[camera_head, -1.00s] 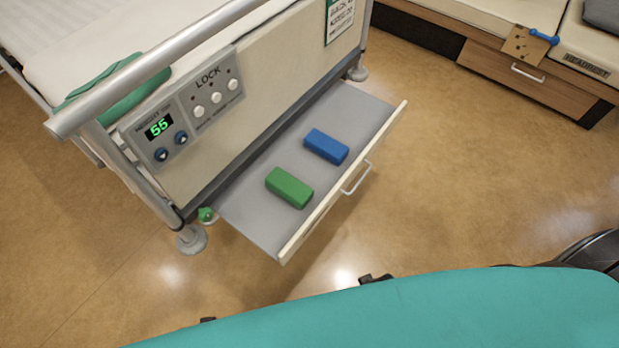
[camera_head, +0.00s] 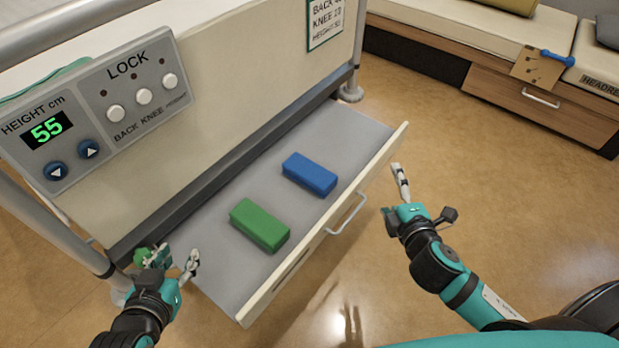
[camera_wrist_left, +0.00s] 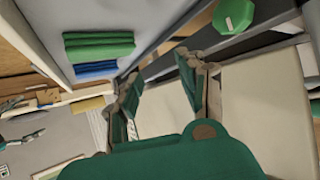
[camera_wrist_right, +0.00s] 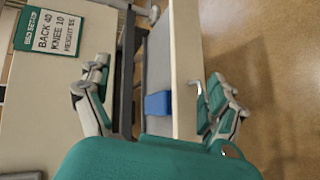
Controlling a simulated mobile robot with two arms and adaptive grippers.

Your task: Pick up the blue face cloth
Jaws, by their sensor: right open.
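The blue face cloth (camera_head: 310,174) is a folded block lying flat in the open drawer (camera_head: 345,130). A folded green cloth (camera_head: 260,225) lies beside it, nearer the front left. Both cloths also show in the left wrist view, the blue one (camera_wrist_left: 95,69) partly behind the green one. My right gripper (camera_head: 424,192) is open and empty, outside the drawer front to the right of the blue cloth. In the right wrist view the blue cloth (camera_wrist_right: 158,103) shows between the spread fingers, some way beyond them. My left gripper (camera_head: 173,258) is open and empty by the drawer's left end.
The drawer front with its handle (camera_head: 347,213) stands between my right gripper and the cloths. The bed's control panel (camera_head: 95,110) rises above the drawer on the left. A green knob (camera_wrist_left: 235,15) is near my left gripper. The floor (camera_head: 450,130) on the right is clear.

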